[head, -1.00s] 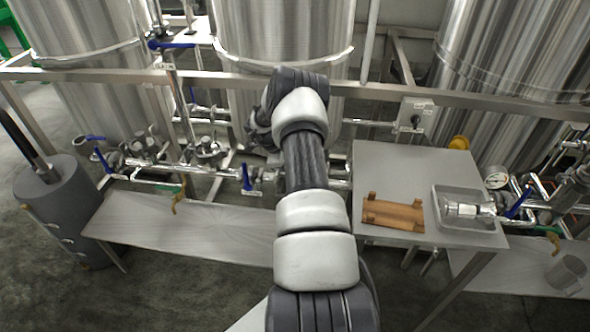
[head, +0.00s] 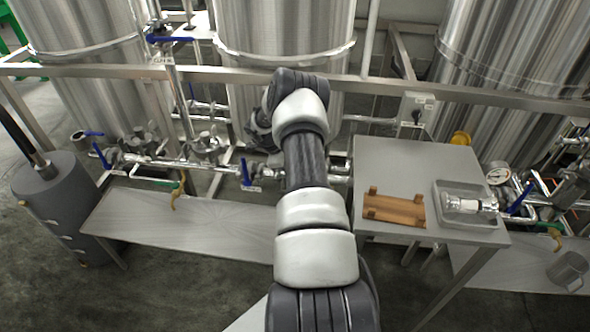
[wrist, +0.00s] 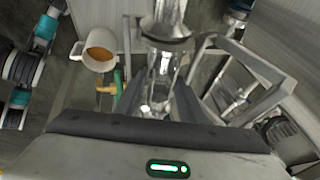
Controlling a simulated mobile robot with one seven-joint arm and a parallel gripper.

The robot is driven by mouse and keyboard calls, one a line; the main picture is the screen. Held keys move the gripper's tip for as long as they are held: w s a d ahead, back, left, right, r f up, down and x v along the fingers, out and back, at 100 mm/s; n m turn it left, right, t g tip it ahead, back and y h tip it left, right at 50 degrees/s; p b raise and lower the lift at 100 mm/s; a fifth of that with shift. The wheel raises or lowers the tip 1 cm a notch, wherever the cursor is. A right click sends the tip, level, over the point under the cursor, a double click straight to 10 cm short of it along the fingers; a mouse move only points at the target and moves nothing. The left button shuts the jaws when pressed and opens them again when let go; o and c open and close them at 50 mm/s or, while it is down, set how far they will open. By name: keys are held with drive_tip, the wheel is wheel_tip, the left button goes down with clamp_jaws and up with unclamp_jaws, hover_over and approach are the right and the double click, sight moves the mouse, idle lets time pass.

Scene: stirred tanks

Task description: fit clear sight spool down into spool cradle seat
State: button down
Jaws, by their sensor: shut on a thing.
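In the wrist view my gripper (wrist: 160,104) is shut on a clear sight spool (wrist: 164,70), a see-through tube with a steel flanged end that points away from me. Whether its far end touches the steel pipework behind it I cannot tell. In the head view my own arm hides the gripper and the held spool. A brown wooden cradle (head: 394,208) with raised corner blocks lies empty on the steel side table, to the right of my arm. My gripper is away from it, over by the pipework.
The steel table (head: 400,165) has free room behind the cradle. A clear tray (head: 442,214) beside the cradle holds another steel-and-clear fitting (head: 470,204). A white mug (wrist: 99,50) of amber liquid is near the gripper. Tanks, a frame rail (head: 400,88) and valves stand close behind.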

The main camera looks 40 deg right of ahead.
drive_tip(key=shift+f+b, duration=0.5)
drive_tip(key=shift+f, duration=0.35)
drive_tip(key=c, duration=1.1)
unclamp_jaws()
drive_tip(key=p+v, duration=0.2)
drive_tip(key=v, duration=1.5)
drive_tip(key=shift+a+r, duration=0.1)
drive_tip(key=shift+r, duration=0.1)
